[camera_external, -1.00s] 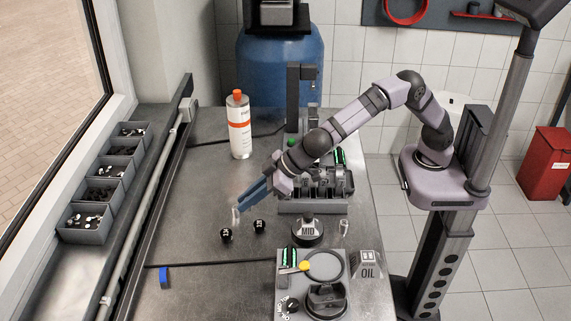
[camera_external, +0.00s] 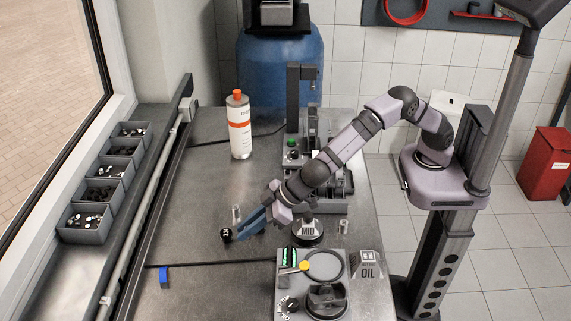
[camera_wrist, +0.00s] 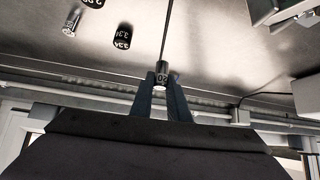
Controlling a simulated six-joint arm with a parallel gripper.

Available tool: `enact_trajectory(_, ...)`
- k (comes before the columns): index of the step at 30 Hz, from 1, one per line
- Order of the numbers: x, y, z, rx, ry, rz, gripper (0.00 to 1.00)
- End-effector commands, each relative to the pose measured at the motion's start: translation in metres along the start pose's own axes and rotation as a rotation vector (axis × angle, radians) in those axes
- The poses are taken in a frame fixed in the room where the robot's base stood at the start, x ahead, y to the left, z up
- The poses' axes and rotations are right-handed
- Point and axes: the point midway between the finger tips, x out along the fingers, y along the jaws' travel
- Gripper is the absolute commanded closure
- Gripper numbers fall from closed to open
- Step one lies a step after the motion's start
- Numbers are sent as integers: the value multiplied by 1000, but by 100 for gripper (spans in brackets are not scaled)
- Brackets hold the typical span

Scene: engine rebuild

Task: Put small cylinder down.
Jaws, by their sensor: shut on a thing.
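My gripper (camera_external: 241,231) is low over the left middle of the metal bench. In the wrist view its two dark fingers (camera_wrist: 161,84) are shut on a small cylinder (camera_wrist: 162,69), dark with a "20" label and a pale end. The external view does not clearly show this held cylinder. A black labelled cylinder (camera_external: 226,235) appears just left of the fingertips. A small pale, clear-looking cylinder (camera_external: 236,213) stands just behind the fingers. In the wrist view, a silver cylinder (camera_wrist: 72,23) and a black one (camera_wrist: 122,38) lie apart from the fingers.
A white bottle (camera_external: 239,128) stands behind. A blue block (camera_external: 164,277) lies front left. The bench's left side (camera_external: 190,200) is clear.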

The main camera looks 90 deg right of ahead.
Motion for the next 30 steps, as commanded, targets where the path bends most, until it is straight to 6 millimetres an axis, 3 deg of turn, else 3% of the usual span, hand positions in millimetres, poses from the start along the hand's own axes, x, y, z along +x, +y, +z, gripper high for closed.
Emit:
enact_trajectory(12, 31, 0, 32, -2, -1, 1, 100)
enact_trajectory(21, 39, 0, 39, -2, -1, 1, 100)
enact_trajectory(30, 65, 0, 65, -1, -1, 0, 100)
